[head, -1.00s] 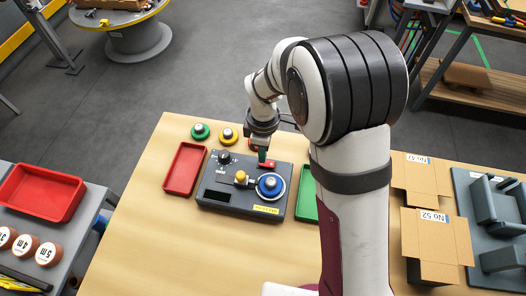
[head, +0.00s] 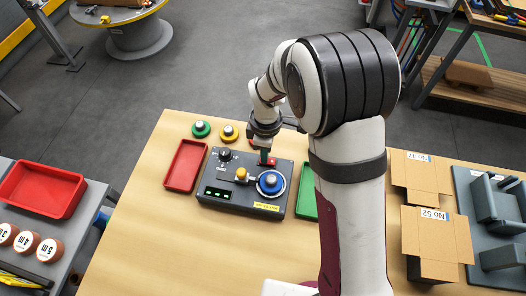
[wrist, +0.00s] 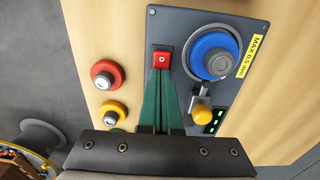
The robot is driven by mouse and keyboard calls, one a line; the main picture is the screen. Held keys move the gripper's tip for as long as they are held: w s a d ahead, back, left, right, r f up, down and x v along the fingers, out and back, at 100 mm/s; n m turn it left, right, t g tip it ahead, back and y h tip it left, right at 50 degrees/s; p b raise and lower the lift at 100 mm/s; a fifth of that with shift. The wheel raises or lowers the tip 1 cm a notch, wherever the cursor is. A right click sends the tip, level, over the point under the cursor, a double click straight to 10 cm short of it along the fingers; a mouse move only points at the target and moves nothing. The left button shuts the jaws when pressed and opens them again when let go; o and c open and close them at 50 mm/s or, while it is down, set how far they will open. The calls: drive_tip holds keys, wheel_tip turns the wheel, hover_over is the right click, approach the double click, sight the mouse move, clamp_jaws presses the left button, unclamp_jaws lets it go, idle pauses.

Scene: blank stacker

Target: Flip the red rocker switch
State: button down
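The red rocker switch (head: 272,161) sits near the back edge of the dark grey panel (head: 230,208). In the wrist view the switch (wrist: 161,59) shows a white ring mark on its face. My gripper (head: 265,161) points down just beside the switch in the head view. In the wrist view its two green fingers (wrist: 161,82) lie together with nothing between them, their tips close to the switch. I cannot tell whether they touch it. Several green lights (head: 219,193) glow in the panel's display window.
The panel also carries a blue round knob (head: 270,182), a yellow-tipped lever (head: 241,173) and a black dial (head: 225,155). A red tray (head: 185,165) lies left of it, a green tray (head: 306,205) right.

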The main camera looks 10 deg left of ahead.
drive_tip(key=shift+d+r, duration=0.15)
drive_tip(key=shift+d, duration=0.4)
drive_tip(key=shift+r, duration=0.1)
wheel_tip(320, 180, up, 14)
drive_tip(key=d, duration=0.2)
drive_tip(key=shift+d+f, duration=0.2)
drive_tip(key=s+d+r+m, duration=0.1)
drive_tip(key=s+d+m, duration=0.4)
drive_tip(key=s+m, duration=0.6)
drive_tip(key=s+d+r+m+y, duration=0.1)
drive_tip(key=s+d+m, duration=0.4)
drive_tip(key=s+m, duration=0.5)
drive_tip(key=shift+s+d+m+y, duration=0.3)
drive_tip(key=shift+s+d+m, duration=0.1)
drive_tip(key=shift+m, duration=0.8)
